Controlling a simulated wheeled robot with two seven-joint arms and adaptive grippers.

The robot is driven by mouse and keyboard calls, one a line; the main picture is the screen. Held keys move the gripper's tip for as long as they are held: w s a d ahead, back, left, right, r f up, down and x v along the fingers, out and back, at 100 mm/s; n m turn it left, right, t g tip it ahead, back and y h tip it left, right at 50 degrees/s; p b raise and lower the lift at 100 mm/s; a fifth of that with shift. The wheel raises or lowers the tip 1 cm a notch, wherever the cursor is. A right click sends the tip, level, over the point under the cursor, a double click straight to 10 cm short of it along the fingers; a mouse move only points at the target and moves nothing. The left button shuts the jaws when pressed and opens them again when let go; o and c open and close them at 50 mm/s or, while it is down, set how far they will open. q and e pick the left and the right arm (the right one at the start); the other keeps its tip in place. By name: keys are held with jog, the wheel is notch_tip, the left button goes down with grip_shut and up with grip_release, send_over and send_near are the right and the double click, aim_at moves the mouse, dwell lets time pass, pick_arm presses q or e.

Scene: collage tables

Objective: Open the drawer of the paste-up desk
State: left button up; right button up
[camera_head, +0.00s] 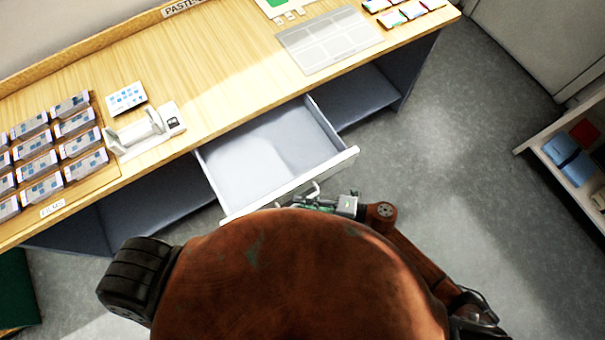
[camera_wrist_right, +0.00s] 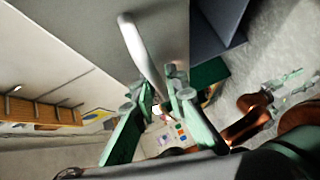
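The paste-up desk (camera_head: 225,85) is a long wooden-topped desk with grey-blue sides. Its drawer (camera_head: 265,150) stands pulled out, pale and empty inside. The white bar handle (camera_wrist_right: 140,45) on the drawer front shows large in the right wrist view. My right gripper (camera_head: 318,203) is at the drawer front. In the wrist view its green fingers (camera_wrist_right: 158,88) lie on both sides of the handle's lower end and look closed on it. My left gripper (camera_wrist_right: 292,80) shows only in the wrist view, small and away from the desk, with its fingers spread and empty.
On the desk top lie a rack of small cards (camera_head: 50,150), a white holder (camera_head: 145,130), a gridded sheet (camera_head: 330,40) and coloured pieces (camera_head: 405,12). A shelf with a blue item (camera_head: 568,158) stands at the right. Floor (camera_head: 450,150) between is clear.

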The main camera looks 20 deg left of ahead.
jog(key=shift+o, duration=1.2)
jog(key=shift+w, duration=0.1)
jog(key=shift+d, duration=0.1)
jog(key=d+r, duration=0.1)
jog(key=d, duration=1)
jog(key=shift+d+r, duration=0.4)
jog(key=shift+w, duration=0.15)
